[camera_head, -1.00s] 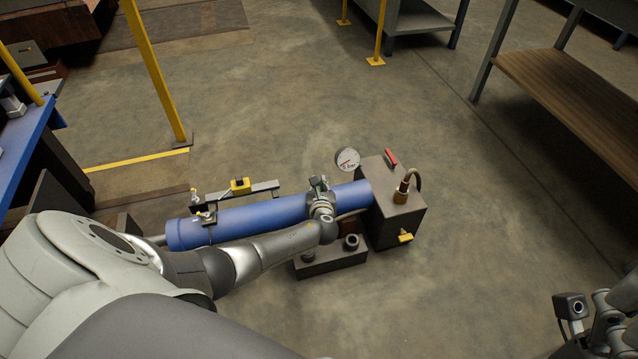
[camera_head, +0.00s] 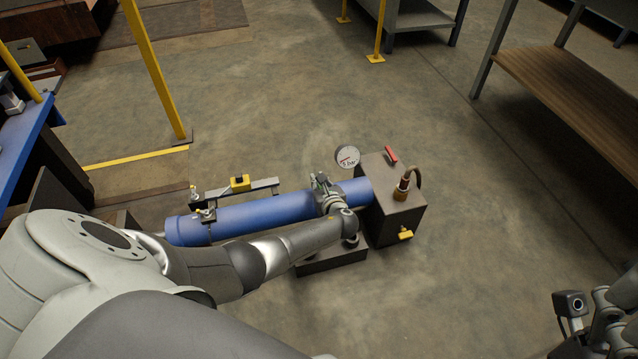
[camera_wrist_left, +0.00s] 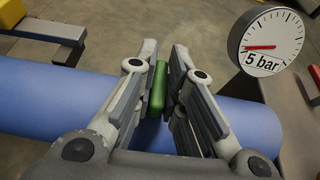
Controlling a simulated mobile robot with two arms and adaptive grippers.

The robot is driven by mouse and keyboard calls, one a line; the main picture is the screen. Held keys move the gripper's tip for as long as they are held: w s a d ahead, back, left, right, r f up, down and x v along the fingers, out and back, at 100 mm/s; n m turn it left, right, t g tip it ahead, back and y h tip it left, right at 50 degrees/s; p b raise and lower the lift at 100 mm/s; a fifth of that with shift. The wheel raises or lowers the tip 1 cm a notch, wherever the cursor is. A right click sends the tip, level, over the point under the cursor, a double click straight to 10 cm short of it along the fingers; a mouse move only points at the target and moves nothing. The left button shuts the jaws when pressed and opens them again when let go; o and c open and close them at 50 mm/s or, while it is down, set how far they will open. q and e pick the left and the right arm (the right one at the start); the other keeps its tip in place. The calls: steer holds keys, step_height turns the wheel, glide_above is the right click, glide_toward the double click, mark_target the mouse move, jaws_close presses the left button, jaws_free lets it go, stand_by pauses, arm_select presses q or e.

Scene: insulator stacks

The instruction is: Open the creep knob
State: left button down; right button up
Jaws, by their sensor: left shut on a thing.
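My left gripper (camera_head: 322,180) is over the blue cylinder (camera_head: 265,211), near its right end. In the left wrist view my left gripper (camera_wrist_left: 167,85) is shut on a small green knob (camera_wrist_left: 158,88), which stands upright between the two fingers above the blue cylinder (camera_wrist_left: 60,98). The knob's lower part is hidden, and no label shows on it, so I cannot tell whether it is the creep knob. Part of my right arm shows at the lower right edge of the head view; its fingertips do not show clearly.
A dark box (camera_head: 402,212) at the cylinder's right end bears a red lever (camera_head: 391,155), a yellow knob (camera_head: 405,234) and a hose fitting (camera_head: 402,192). A round gauge (camera_head: 348,157) beside it reads 5 bar in the left wrist view (camera_wrist_left: 266,42). The floor to the right is clear.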

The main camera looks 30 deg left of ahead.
arm_select(q)
steer(key=c, duration=1.5)
jaws_free()
steer(key=shift+v, duration=6)
steer(key=shift+w+d, duration=0.1)
